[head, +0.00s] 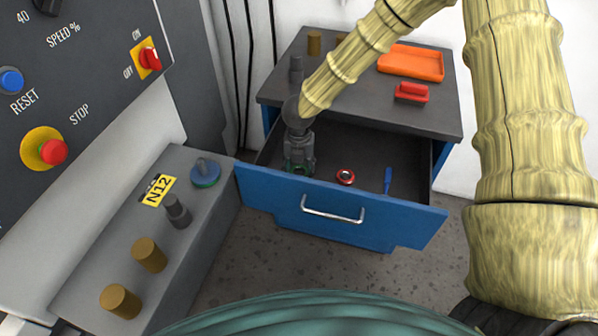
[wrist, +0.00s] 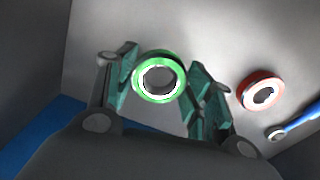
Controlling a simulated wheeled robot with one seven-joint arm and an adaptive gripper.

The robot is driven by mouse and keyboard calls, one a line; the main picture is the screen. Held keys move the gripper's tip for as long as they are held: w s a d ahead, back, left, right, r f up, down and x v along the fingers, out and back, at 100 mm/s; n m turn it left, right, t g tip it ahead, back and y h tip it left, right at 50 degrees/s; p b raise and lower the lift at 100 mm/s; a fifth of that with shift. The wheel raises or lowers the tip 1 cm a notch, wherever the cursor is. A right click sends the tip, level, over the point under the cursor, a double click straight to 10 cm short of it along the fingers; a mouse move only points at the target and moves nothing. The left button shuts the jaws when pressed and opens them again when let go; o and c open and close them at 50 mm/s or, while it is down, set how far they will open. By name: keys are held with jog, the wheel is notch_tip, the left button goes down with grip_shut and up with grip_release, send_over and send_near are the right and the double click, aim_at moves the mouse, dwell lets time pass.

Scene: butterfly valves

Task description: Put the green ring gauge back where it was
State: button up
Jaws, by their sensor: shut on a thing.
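The green ring gauge (wrist: 159,94) is a green ring with a bright metal bore, held between the two fingers of my gripper (wrist: 160,82) in the wrist view. In the head view my gripper (head: 299,165) reaches down into the left part of the open drawer (head: 268,154), behind its blue front. Only a sliver of green shows there, mostly hidden by the fingers. I cannot tell whether the ring touches the drawer floor. A red ring gauge (head: 345,177) lies to its right on the drawer floor, and also shows in the wrist view (wrist: 248,90).
A blue tool (head: 388,180) lies right of the red ring. The blue drawer front (head: 340,215) stands close to my gripper. The cabinet top (head: 350,95) carries an orange tray (head: 411,62), a red block (head: 411,92) and cylinders. A grey ledge (head: 205,220) stands at left.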

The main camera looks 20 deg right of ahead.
jog(key=shift+f, duration=0.8)
jog(key=shift+f, duration=0.15)
jog(key=o, duration=1.4)
jog(key=shift+c, duration=0.2)
notch_tip(320, 180, up, 12)
jog(key=shift+b, duration=0.35)
